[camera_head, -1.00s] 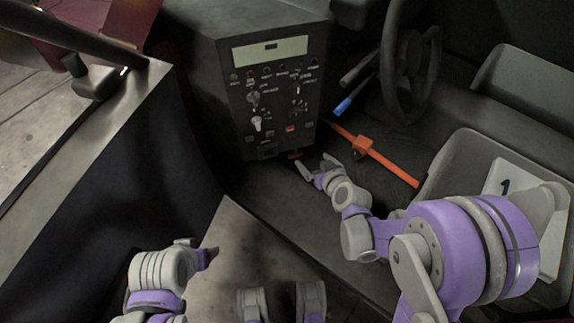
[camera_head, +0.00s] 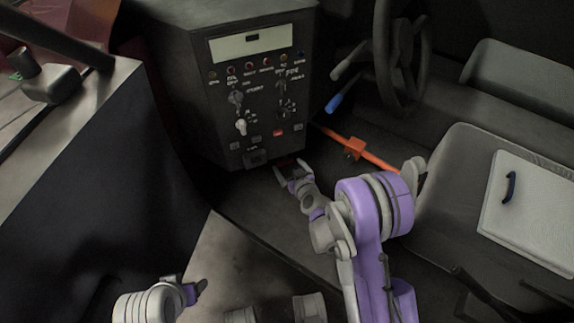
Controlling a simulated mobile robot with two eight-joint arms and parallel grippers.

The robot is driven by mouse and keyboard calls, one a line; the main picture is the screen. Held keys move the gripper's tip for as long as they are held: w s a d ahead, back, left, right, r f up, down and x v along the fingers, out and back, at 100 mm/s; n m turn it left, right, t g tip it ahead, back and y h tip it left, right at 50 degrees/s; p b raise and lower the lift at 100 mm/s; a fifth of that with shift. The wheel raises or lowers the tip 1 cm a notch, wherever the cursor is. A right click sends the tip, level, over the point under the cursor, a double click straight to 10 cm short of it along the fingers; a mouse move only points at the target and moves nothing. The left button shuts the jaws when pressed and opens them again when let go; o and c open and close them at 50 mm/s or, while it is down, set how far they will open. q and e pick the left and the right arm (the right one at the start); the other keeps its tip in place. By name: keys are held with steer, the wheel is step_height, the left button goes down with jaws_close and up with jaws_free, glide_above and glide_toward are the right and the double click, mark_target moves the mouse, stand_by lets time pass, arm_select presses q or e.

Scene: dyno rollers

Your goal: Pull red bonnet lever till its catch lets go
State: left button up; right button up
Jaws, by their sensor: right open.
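A small dark red piece, which looks like the bonnet lever (camera_head: 287,161), shows low under the front of the grey console (camera_head: 212,120). It is small and partly in shadow. My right gripper (camera_head: 289,171) is open just in front of it, with its fingertips spread left and right near the red piece. I cannot tell whether they touch it. The lever's catch is not distinguishable. My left gripper (camera_head: 196,290) is at the lower left, well away from the lever, and only part of its fingers shows.
An orange-red bar with a block (camera_head: 354,148) runs across the floor right of the console. A steering wheel (camera_head: 420,60) and blue-tipped stalk (camera_head: 334,103) stand beyond. A grey seat (camera_head: 449,165) bears a white board (camera_head: 535,215).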

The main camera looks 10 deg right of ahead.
steer(key=shift+x, duration=1.1)
jaws_close()
